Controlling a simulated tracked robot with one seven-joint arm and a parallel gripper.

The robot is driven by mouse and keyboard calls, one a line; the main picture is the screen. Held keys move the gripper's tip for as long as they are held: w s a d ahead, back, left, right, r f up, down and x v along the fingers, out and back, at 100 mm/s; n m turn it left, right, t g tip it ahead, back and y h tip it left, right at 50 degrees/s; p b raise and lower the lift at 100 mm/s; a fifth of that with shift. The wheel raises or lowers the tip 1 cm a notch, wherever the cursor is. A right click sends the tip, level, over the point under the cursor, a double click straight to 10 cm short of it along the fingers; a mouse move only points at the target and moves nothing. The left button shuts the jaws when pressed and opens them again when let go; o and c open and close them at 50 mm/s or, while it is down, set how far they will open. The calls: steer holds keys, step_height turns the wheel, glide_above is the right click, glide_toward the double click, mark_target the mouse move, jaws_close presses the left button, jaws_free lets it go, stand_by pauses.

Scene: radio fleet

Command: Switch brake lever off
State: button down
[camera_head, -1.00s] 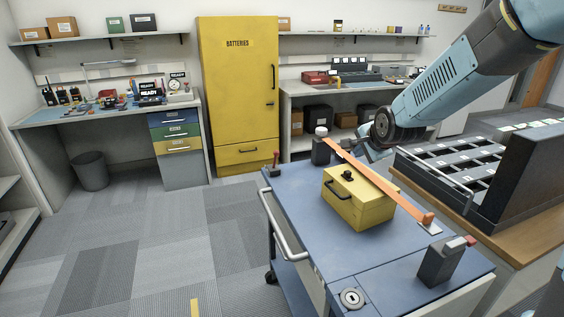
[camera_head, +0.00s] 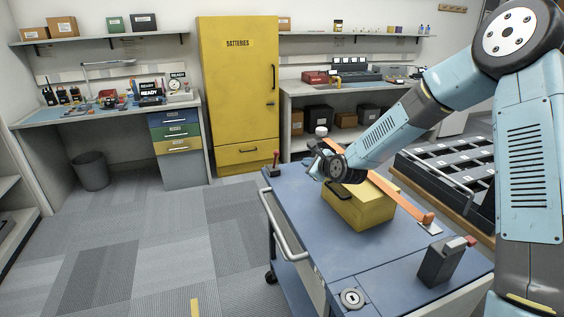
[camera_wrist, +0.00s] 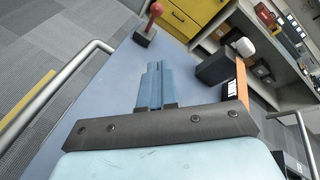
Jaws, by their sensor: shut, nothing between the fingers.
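A small lever with a red knob (camera_head: 276,158) stands at the back left corner of the blue cart top (camera_head: 295,195); it looks like the brake lever. In the wrist view, the red-topped lever (camera_wrist: 152,14) rises from a dark base beyond my fingertips and leans slightly. My gripper (camera_head: 316,150) is over the cart's back part, right of the lever and apart from it. The wrist view shows its two blue fingers (camera_wrist: 155,72) together, empty, pointing towards the lever. In the head view the fingertips are small and partly hidden by the wrist.
A yellow box (camera_head: 358,212) sits on the cart beneath an orange bar (camera_head: 408,204). A dark post with a white cap (camera_wrist: 245,47) stands right of my fingers. A grey block (camera_head: 440,262) with a red part stands front right. A rail (camera_head: 288,232) runs along the cart's left side.

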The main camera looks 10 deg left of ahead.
steer(key=w+a+f+m+t+y, duration=0.1)
steer(key=w+a+f+m, duration=0.1)
steer(key=a+f+m, duration=0.2)
steer(key=shift+a+m+t+y, duration=0.35)
steer(key=shift+a+m, duration=0.2)
steer(key=shift+m, duration=0.95)
glide_toward(276, 157)
steer(key=x, duration=0.4)
steer(key=shift+w+a, duration=0.25)
steer(key=shift+w, duration=0.1)
